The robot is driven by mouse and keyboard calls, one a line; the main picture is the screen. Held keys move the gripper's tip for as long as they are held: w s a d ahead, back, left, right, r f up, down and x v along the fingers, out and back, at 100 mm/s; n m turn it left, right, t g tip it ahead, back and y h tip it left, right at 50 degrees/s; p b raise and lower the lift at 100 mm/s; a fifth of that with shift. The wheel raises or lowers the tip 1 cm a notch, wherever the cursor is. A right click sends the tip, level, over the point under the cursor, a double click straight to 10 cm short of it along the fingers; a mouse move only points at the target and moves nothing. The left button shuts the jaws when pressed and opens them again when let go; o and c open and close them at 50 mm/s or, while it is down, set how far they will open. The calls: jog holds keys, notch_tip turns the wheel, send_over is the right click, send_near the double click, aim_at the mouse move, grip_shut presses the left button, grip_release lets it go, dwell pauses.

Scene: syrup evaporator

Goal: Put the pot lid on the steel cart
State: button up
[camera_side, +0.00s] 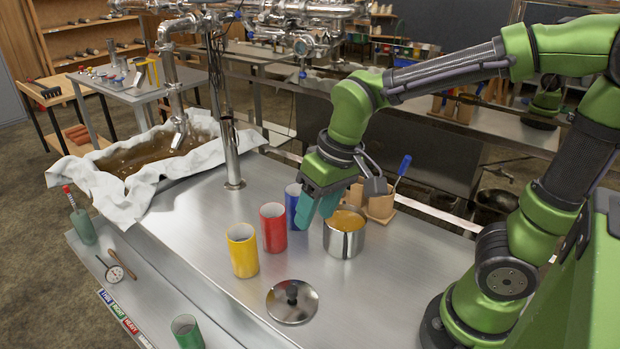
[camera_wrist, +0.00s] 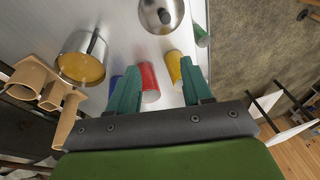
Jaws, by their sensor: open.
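The pot lid (camera_side: 292,301) is a round shiny steel disc with a black knob. It lies knob up on the steel worktop, and is partly cut off at the top of the wrist view (camera_wrist: 157,12). A steel pot (camera_side: 344,243) of amber liquid stands uncovered behind it; the wrist view also shows the pot (camera_wrist: 88,42). My gripper (camera_side: 318,207) is open with teal fingers, above the worktop beside the pot and away from the lid. The wrist view shows nothing between the fingers (camera_wrist: 160,68). A grey steel cart (camera_side: 152,92) with small items on top stands at the back left.
Yellow (camera_side: 243,252), red (camera_side: 273,228) and blue (camera_side: 292,205) cups stand in a row left of the pot. A green cup (camera_side: 187,333) is at the front. A vertical pipe (camera_side: 230,150) and a cloth-draped pan (camera_side: 150,160) are at the left.

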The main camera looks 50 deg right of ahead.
jog(key=s+d+r+m+t, duration=0.2)
jog(key=s+d+r+t, duration=0.2)
jog(key=s, duration=0.1)
jog(key=shift+s+d+r+t, duration=0.2)
jog(key=shift+r+t, duration=0.1)
jog(key=shift+r, duration=0.1)
jog(key=shift+o, duration=0.3)
